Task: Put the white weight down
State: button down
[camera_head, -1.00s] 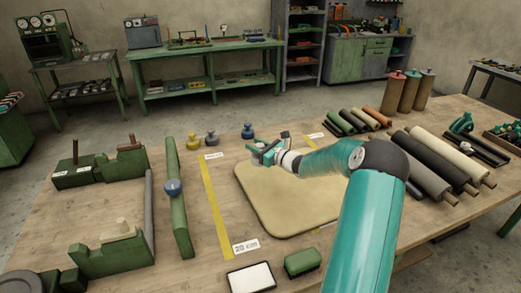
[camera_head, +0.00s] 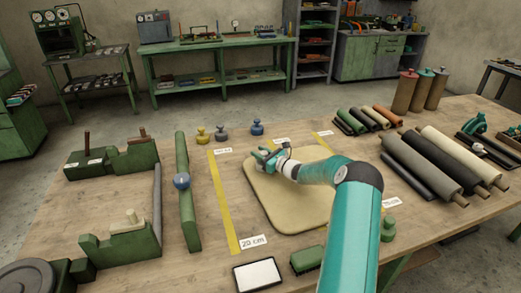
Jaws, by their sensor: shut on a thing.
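My gripper (camera_head: 268,158) is over the far left part of the tan sheet (camera_head: 268,208) on the wooden table. It is shut on what I take to be the white weight. The weight is hidden or too small to tell from the pale wrist behind the jaws. I cannot tell whether it touches the sheet. My teal arm covers part of the sheet's right side.
Yellow (camera_head: 202,135), grey (camera_head: 221,133) and blue (camera_head: 257,128) weights stand beyond the sheet. A green weight (camera_head: 388,229) stands right of my arm. A yellow strip (camera_head: 224,205) runs left of the sheet. Rolls (camera_head: 420,166) lie at the right. The sheet's near part looks clear.

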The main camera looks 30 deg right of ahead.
jog(key=shift+r, duration=0.1)
jog(key=c, duration=1)
grip_release()
jog(key=shift+f, duration=0.2)
jog(key=shift+r, duration=0.2)
jog(key=v, duration=1.2)
